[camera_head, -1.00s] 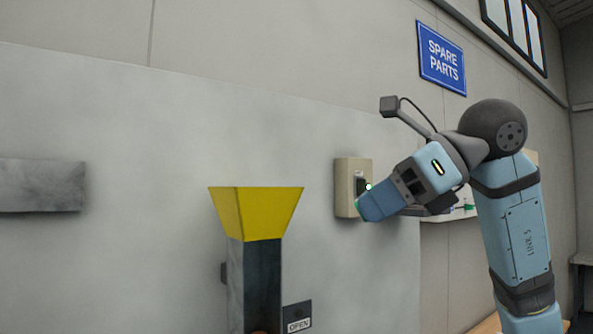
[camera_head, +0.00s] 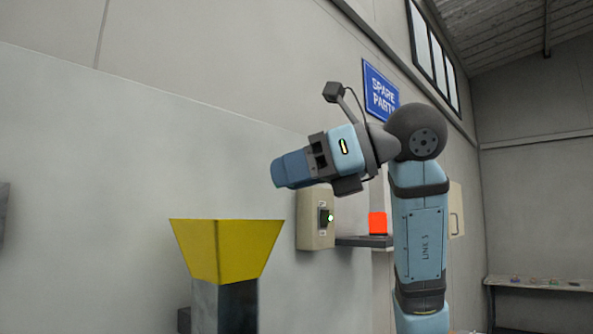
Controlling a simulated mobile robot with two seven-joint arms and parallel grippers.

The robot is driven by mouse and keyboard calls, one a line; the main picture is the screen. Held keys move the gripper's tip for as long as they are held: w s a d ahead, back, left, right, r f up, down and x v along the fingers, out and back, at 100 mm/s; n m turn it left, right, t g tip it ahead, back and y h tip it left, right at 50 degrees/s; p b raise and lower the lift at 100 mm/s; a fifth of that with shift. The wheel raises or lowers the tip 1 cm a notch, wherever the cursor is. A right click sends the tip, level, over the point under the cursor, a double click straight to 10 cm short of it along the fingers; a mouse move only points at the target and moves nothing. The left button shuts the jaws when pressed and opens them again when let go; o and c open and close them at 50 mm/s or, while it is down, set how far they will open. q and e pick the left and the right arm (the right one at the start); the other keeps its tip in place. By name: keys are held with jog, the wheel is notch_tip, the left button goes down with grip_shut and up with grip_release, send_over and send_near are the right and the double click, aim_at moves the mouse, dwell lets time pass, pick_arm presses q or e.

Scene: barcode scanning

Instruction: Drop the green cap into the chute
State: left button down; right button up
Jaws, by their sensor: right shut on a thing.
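The chute (camera_head: 228,250) is a yellow, wide-mouthed funnel on a dark grey upright duct, low and left of the middle. My right gripper (camera_head: 280,172) is shut, with its blue fingers pointing left. In the picture it stands above and to the right of the funnel's mouth, apart from it. The green cap itself is hidden; the fingers cover what they hold. My left gripper is not in view.
A red block-like thing (camera_head: 377,222) sits by a grey ledge (camera_head: 364,241). A blue "SPARE PARTS" sign (camera_head: 380,90) hangs above. A shelf (camera_head: 540,285) with small items is far right.

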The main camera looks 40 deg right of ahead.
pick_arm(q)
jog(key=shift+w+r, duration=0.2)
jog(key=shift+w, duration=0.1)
pick_arm(e)
jog(key=w+f, duration=0.1)
jog(key=w, duration=1)
jog(key=shift+a+f, duration=0.2)
jog(key=shift+a, duration=0.25)
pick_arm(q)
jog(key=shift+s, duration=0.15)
pick_arm(e)
jog(key=shift+s, duration=0.1)
jog(key=o, duration=1)
pick_arm(q)
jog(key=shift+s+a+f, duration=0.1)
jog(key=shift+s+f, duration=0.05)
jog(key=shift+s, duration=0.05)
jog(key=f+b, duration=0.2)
jog(key=b, duration=0.1)
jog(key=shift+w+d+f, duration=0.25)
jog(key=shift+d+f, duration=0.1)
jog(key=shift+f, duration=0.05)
pick_arm(e)
jog(key=v, duration=1.3)
jog(key=shift+s+d+r, duration=0.15)
jog(key=shift+s+d, duration=0.15)
